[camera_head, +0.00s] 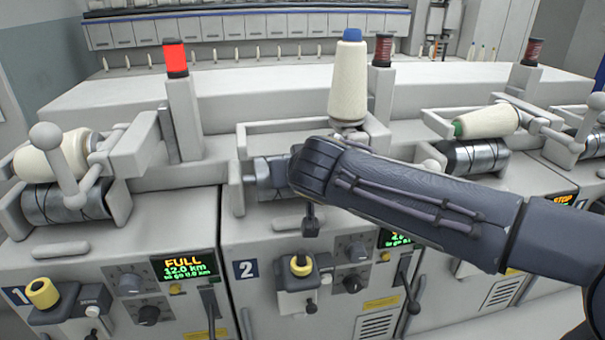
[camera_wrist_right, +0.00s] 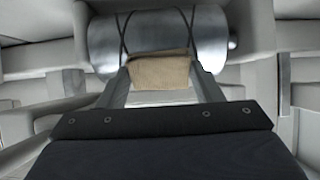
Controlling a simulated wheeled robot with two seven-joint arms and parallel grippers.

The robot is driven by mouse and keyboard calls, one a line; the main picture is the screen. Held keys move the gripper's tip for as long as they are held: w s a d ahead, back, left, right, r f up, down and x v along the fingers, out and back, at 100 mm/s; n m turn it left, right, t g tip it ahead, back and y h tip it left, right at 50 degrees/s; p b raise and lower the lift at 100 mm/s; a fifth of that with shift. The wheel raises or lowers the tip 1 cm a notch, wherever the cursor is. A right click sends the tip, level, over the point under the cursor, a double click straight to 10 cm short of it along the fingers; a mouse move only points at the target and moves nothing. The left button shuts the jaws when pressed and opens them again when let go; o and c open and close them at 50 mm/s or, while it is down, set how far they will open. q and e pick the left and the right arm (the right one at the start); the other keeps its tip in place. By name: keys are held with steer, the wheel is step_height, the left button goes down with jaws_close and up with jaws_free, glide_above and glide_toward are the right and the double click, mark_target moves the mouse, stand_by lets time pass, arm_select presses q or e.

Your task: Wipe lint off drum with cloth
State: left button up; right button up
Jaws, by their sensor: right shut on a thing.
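The metal drum of unit 2 (camera_head: 265,178) is mostly hidden behind my right arm in the head view. In the right wrist view the drum (camera_wrist_right: 185,35) is a shiny grey cylinder with dark crossing grooves, lying straight ahead of the fingers. My right gripper (camera_wrist_right: 160,88) is shut on a folded tan cloth (camera_wrist_right: 160,70). The cloth overlaps the drum's lower front edge in that view; I cannot tell whether it touches. The cloth is hidden in the head view. I cannot make out any lint. My left gripper is not in view.
A cream yarn cone with a blue top (camera_head: 348,80) stands upright behind my right arm. Neighbouring units carry cones above drums at left (camera_head: 68,203) and right (camera_head: 475,156). A lit red lamp (camera_head: 175,57) stands at back left. Levers and yellow-topped bobbin holders (camera_head: 300,264) jut from the front.

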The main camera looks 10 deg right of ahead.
steer(key=shift+a+f+b, duration=0.1)
steer(key=shift+a+b, duration=0.3)
steer(key=shift+a, duration=0.25)
steer(key=shift+a+b, duration=0.45)
steer(key=shift+a, duration=0.65)
steer(key=r+v, duration=0.1)
steer(key=v, duration=0.6)
steer(key=shift+w, duration=0.25)
